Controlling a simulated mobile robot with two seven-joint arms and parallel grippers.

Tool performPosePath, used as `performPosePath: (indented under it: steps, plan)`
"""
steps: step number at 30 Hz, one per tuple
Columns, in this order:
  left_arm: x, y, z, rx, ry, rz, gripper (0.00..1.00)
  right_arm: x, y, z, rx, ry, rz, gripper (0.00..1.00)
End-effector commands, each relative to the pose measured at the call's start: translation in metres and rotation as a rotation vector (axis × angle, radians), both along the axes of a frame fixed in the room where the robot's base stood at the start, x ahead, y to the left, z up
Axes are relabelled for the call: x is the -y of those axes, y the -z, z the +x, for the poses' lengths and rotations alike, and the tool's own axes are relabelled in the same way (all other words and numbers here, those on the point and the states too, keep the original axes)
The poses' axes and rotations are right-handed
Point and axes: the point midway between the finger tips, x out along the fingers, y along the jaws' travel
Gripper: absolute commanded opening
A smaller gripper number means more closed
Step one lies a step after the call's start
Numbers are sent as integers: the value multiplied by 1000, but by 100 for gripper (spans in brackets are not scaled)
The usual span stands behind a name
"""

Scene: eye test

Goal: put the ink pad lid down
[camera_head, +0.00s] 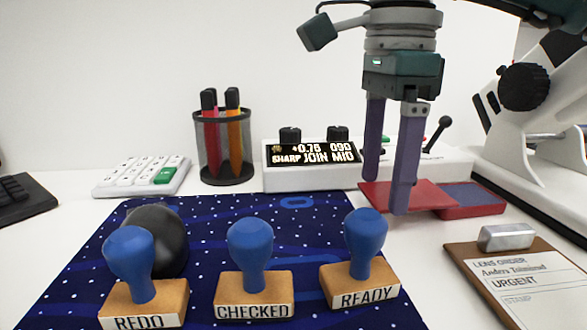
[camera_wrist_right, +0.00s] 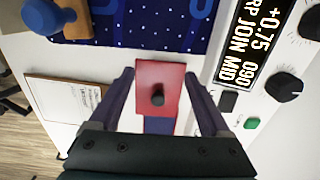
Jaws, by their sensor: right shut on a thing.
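The ink pad lid (camera_head: 432,195) is a flat red plate. In the right wrist view the lid (camera_wrist_right: 160,74) has a dark knob on top. My right gripper (camera_head: 386,197) is shut on the lid, with one purple finger at each of two opposite edges. The ink pad (camera_head: 476,196), a red tray with a blue pad, lies to the right of the lid, which overlaps part of it in the picture. In the wrist view the pad (camera_wrist_right: 158,126) is partly hidden by the lid. I cannot tell whether the lid touches the table. My left gripper is not in view.
A control box with a display (camera_head: 312,153) stands behind the lid. A clipboard (camera_head: 520,275) lies front right. A pen cup (camera_head: 226,160) and white keypad (camera_head: 140,176) are behind.

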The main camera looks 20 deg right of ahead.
Motion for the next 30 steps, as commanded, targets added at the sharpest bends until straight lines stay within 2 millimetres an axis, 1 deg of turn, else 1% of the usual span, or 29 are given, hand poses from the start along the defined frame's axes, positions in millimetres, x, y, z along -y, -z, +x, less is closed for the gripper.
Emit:
performPosePath:
  steps: [7, 8, 12, 13, 19, 22, 26, 30]
  plan:
    - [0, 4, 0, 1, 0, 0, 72, 0, 9, 0, -1, 0, -1, 28]
    - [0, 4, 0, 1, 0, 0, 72, 0, 9, 0, -1, 0, -1, 82]
    - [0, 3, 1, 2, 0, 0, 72, 0, 8, 0, 0, 0, 0, 98]
    - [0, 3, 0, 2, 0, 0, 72, 0, 8, 0, 0, 0, 0, 100]
    - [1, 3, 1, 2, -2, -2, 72, 0, 8, 0, 0, 0, 0, 100]
    - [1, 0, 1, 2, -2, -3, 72, 0, 3, 0, 0, 0, 0, 100]
    - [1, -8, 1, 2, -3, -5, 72, 0, -17, 1, 4, 0, 0, 100]
    - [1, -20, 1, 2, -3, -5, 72, 0, -51, 1, 5, 0, -1, 100]
